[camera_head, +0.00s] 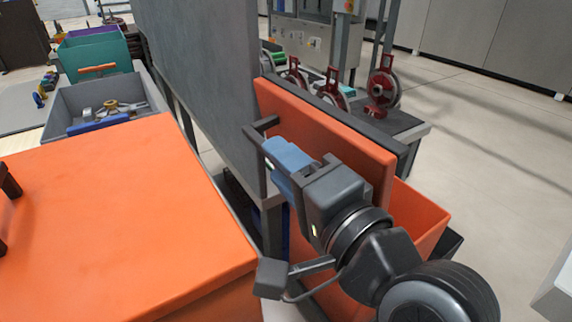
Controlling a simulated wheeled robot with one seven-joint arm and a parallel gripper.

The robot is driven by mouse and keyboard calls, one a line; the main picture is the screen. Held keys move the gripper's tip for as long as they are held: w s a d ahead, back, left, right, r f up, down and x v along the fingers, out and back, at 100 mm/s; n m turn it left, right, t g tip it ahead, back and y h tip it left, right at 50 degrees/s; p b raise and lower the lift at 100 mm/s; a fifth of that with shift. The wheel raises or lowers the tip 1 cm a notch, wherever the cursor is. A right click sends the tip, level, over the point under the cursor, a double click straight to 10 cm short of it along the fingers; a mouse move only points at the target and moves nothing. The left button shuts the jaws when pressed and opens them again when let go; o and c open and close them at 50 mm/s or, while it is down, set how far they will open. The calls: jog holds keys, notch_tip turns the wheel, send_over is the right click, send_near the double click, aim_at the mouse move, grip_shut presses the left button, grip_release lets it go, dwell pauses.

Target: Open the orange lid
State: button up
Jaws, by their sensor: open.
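An orange lid (335,125) stands raised, nearly upright, on the right. Below it, part of an orange bin (424,217) shows. A black bar handle (257,140) sticks out from the lid's left-facing side. My gripper (279,152) is open, with its blue-tipped end right beside this handle and in front of the lid. The fingers are partly hidden, so I cannot tell whether they touch the handle. My arm covers the lower part of the lid and bin. A second orange lid (110,215) lies flat and closed at the left front, with a black handle (8,185) at the picture's edge.
A tall grey panel (200,75) stands between the two orange boxes, close to my gripper. Behind the raised lid is a dark table (405,123) with red-and-grey wheel parts (384,87). A grey bin of parts (62,103) is at the back left.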

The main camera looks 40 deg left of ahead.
jog(key=shift+c, duration=0.3)
grip_shut()
dwell(0.3)
